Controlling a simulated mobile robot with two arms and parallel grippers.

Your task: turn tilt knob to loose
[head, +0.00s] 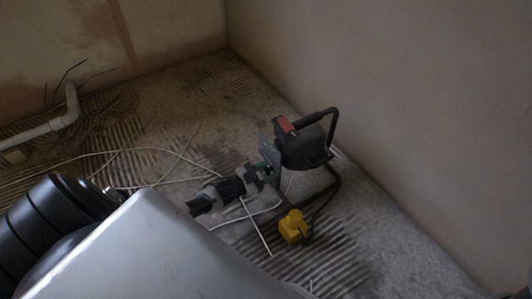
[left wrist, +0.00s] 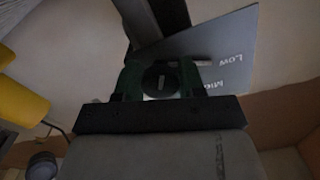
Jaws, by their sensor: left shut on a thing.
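A dark work lamp (head: 303,150) with a red patch on top sits in a black tube stand on the floor, in the middle of the head view. A grey plate (head: 267,147) stands on its left side. My left gripper (head: 266,172) reaches that side from the left. In the left wrist view, its dark green fingers (left wrist: 160,80) are shut on a round dark tilt knob (left wrist: 160,86) with a pale mark. The grey plate (left wrist: 235,52) beside it reads "Low" and another word, partly hidden. My right gripper is not in view.
A yellow block (head: 294,227) lies by the stand's front foot; a yellow shape (left wrist: 20,102) also shows in the left wrist view. Pale cables (head: 150,150) cross the floor at left. A white pipe (head: 62,120) runs along the left. A wall (head: 400,110) rises behind the lamp.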

